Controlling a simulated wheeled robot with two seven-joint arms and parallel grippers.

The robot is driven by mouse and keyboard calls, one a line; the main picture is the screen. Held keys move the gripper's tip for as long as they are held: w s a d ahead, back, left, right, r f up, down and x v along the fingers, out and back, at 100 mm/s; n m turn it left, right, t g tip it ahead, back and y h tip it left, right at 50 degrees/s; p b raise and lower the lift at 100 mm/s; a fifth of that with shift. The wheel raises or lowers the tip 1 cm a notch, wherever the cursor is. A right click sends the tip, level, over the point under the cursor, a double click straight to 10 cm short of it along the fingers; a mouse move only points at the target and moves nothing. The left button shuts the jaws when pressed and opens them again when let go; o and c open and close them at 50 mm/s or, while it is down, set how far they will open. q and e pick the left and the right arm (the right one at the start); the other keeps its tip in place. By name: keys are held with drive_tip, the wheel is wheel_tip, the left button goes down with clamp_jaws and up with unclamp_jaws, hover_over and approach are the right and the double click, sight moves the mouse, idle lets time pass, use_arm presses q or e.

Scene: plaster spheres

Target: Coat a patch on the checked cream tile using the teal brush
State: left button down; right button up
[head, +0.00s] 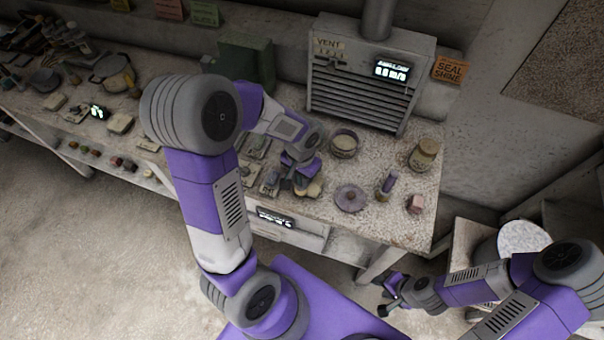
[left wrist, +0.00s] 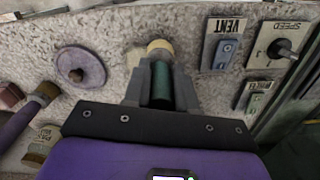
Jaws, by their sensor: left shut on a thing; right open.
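My left gripper (head: 298,182) is low over the bench top, left of the purple disc. In the left wrist view it (left wrist: 160,85) is shut on the teal brush (left wrist: 161,92), whose dark teal handle lies between the fingers with a pale cream end beyond them. My arm and gripper mostly hide the brush in the head view. A pale patch shows beside the fingers, but I cannot tell if it is the checked cream tile; no check pattern is clear. My right gripper (head: 389,296) is open and empty, low in front of the bench.
The purple disc (head: 350,197) with a knob, a purple-handled brush (head: 387,185), a pink block (head: 415,204), a bowl (head: 343,143) and a lidded jar (head: 424,153) stand to the right. A vent box (head: 355,95) stands behind. Labelled control plates (left wrist: 222,45) lie beside the gripper.

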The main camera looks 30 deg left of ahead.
use_arm(q)
drive_tip(key=shift+w+a, duration=0.2)
drive_tip(key=shift+w, duration=0.7)
drive_tip(key=shift+w+a, duration=0.2)
drive_tip(key=shift+w, duration=0.7)
drive_tip(key=shift+p, duration=0.3)
drive_tip(key=shift+s+d+r+p, duration=0.25)
drive_tip(key=shift+s+r+p, duration=0.15)
drive_tip(key=shift+s+r, duration=0.5)
drive_tip(key=shift+f, duration=0.15)
drive_tip(key=shift+f, duration=0.15)
drive_tip(key=shift+f+b, duration=0.65)
drive_tip(key=shift+b, duration=0.05)
drive_tip(key=shift+s, duration=0.15)
